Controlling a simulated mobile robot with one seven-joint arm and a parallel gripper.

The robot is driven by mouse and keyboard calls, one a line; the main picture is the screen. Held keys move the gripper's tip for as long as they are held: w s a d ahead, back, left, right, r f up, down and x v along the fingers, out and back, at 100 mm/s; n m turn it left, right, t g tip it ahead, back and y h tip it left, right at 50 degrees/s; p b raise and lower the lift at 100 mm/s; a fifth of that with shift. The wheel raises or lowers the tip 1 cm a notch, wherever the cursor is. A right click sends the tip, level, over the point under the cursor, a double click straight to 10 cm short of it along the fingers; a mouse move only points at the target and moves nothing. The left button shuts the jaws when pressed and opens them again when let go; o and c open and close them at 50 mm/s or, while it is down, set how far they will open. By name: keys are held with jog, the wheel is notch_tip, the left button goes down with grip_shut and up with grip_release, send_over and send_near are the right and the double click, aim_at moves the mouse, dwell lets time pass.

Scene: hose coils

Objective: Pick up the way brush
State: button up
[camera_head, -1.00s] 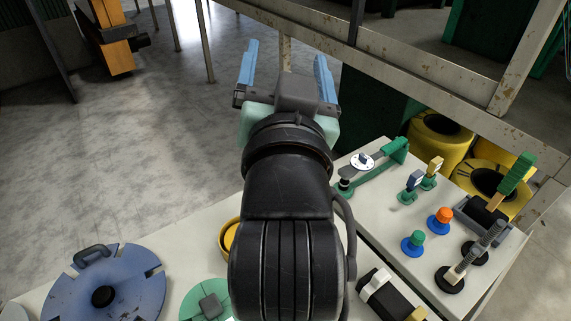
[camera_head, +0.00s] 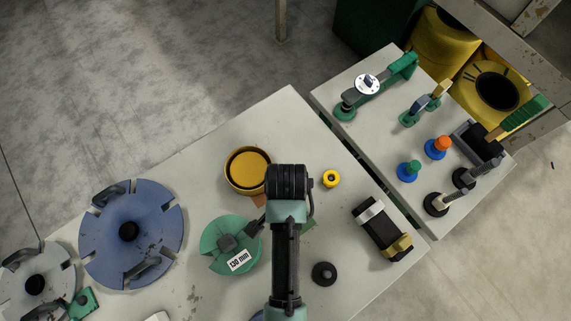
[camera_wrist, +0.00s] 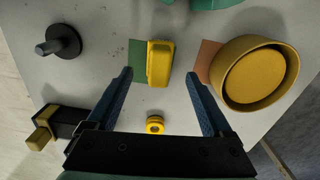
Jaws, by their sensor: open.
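A yellow oblong block (camera_wrist: 160,63), which may be the way brush, lies on the light table between a green patch and a brown patch in the wrist view. I cannot see its bristles. My gripper (camera_wrist: 159,75) is open, its two blue fingers apart on either side of the near part of the block in the picture. Nothing is held between them. I cannot tell how high the fingers are.
A yellow round bowl (camera_wrist: 254,77) lies close right of the right finger. A yellow ring (camera_wrist: 155,124), a black knob with a stem (camera_wrist: 62,41) and a black-and-yellow block (camera_head: 383,230) lie nearby. A blue disc (camera_head: 130,235) and a green 130 mm disc (camera_head: 231,245) are left.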

jog(key=shift+d+f+p, duration=0.1)
jog(key=shift+f+p, duration=0.4)
jog(key=shift+f, duration=2.55)
jog(key=shift+c, duration=0.3)
grip_shut()
